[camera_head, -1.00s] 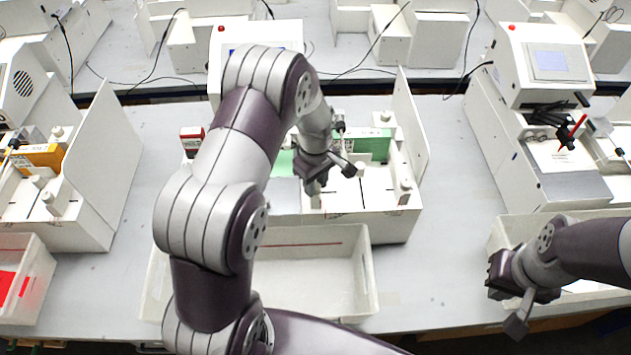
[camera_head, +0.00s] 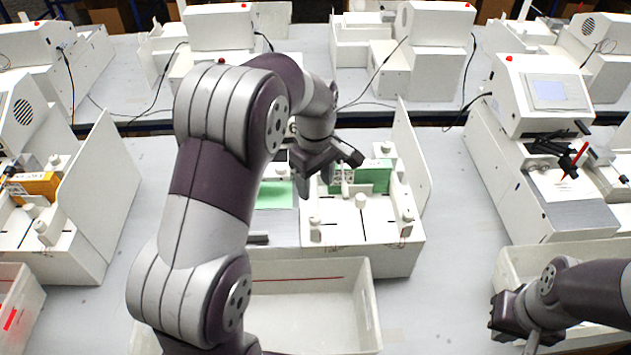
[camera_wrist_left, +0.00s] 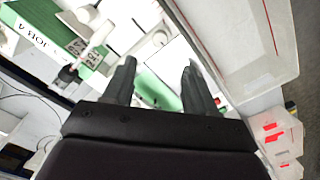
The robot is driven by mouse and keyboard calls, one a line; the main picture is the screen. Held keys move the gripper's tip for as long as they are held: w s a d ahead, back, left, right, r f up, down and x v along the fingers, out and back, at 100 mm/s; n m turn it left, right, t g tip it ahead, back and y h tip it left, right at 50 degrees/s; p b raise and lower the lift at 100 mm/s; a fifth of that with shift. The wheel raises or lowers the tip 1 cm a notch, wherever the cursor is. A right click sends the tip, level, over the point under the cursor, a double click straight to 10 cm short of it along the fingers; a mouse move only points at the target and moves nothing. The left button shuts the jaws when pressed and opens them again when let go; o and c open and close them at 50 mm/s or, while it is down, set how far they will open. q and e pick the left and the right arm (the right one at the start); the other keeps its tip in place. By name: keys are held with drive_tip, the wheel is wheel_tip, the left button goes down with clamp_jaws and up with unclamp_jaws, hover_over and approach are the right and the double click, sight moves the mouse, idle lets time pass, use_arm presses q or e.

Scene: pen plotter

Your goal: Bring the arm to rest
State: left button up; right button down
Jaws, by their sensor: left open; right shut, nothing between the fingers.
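My left gripper (camera_head: 322,184) hangs above the middle plotter station, open, with nothing between its fingers. Its two dark fingers (camera_wrist_left: 158,85) stand apart in the left wrist view, with a green sheet (camera_wrist_left: 157,92) visible beyond them. The left arm crosses the head view from the bottom and hides part of the station. My right gripper (camera_head: 512,318) is at the lower right, over the edge of a white bin, shut and empty; its fingertips are hard to make out.
The middle station has a white tray (camera_head: 362,232), a green box (camera_head: 375,175) and an upright side panel (camera_head: 408,160). A white bin (camera_head: 372,305) stands in front. At the right, a plotter (camera_head: 545,95) holds a red pen (camera_head: 574,160). Bare table (camera_head: 455,215) lies between stations.

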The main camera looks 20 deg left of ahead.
use_arm(q)
drive_tip(key=shift+r, duration=0.75)
drive_tip(key=s+d+f+m+b, duration=0.2)
drive_tip(key=s+f+m, duration=0.2)
drive_tip(key=s+m, duration=0.2)
drive_tip(key=s+d+f+m+t+b, duration=0.1)
drive_tip(key=s+f+m+b, duration=0.2)
drive_tip(key=s, duration=0.7)
wheel_tip(320, 180, down, 2)
drive_tip(key=m, duration=0.4)
drive_tip(key=shift+d, duration=0.4)
drive_tip(key=shift+s, duration=0.25)
drive_tip(key=shift+w, duration=0.1)
